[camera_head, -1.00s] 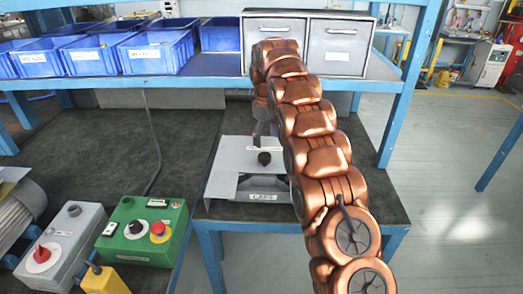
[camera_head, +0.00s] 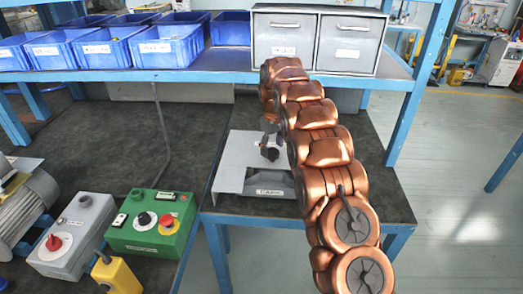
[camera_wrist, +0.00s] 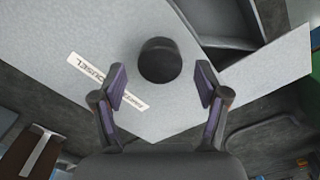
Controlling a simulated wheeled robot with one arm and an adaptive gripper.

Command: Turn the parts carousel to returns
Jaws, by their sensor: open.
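The parts carousel (camera_head: 232,165) is a light grey plate on the dark stand below the shelf. Its front face bears a label that appears to read CAPS (camera_head: 269,192). A dark round knob (camera_head: 270,154) stands on its top; it also shows in the wrist view (camera_wrist: 160,60). My gripper (camera_head: 269,142) is above the knob, pointing down. In the wrist view my gripper (camera_wrist: 162,82) is open, with a fingertip on either side of the knob's near edge and gaps to both. My arm hides the carousel's right side.
Blue bins (camera_head: 160,45) and a grey drawer cabinet (camera_head: 318,40) stand on the shelf above. A green control box (camera_head: 150,226), a grey box with a red knob (camera_head: 72,236) and a yellow pendant (camera_head: 117,273) lie at left. Blue posts (camera_head: 412,110) flank the stand.

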